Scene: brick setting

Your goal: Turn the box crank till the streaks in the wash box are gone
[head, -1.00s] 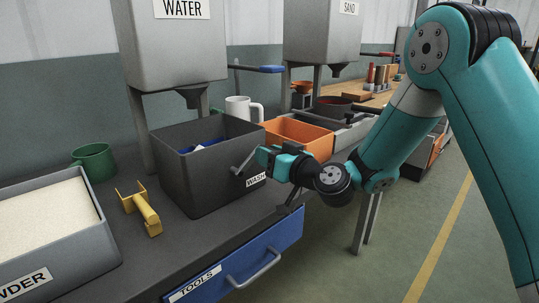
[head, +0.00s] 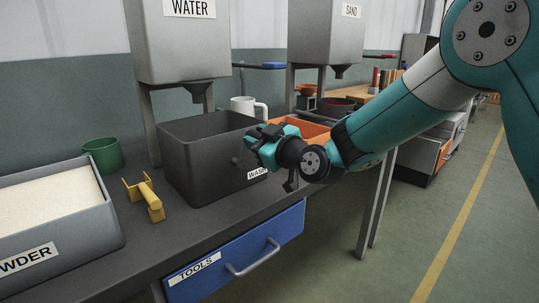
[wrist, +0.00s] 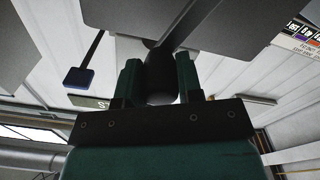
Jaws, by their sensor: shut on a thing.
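The wash box (head: 205,165) is a dark grey open box with a WASH label, standing on the bench. Its crank hub (head: 236,160) shows on the front wall, close to the left of my gripper (head: 257,143). In the wrist view my gripper (wrist: 159,80) is shut on the dark round crank handle (wrist: 160,85), with one teal finger on each side. The crank arm (wrist: 190,22) runs up from the handle there. The box's inside wall looks plain dark grey; its floor is hidden, and I cannot make out streaks.
A yellow tool (head: 146,195) and a green mug (head: 102,156) lie left of the box, near the powder tray (head: 105,230). An orange bin (head: 305,127) and a white mug (head: 243,104) stand behind. A blue TOOLS drawer (head: 290,228) is below.

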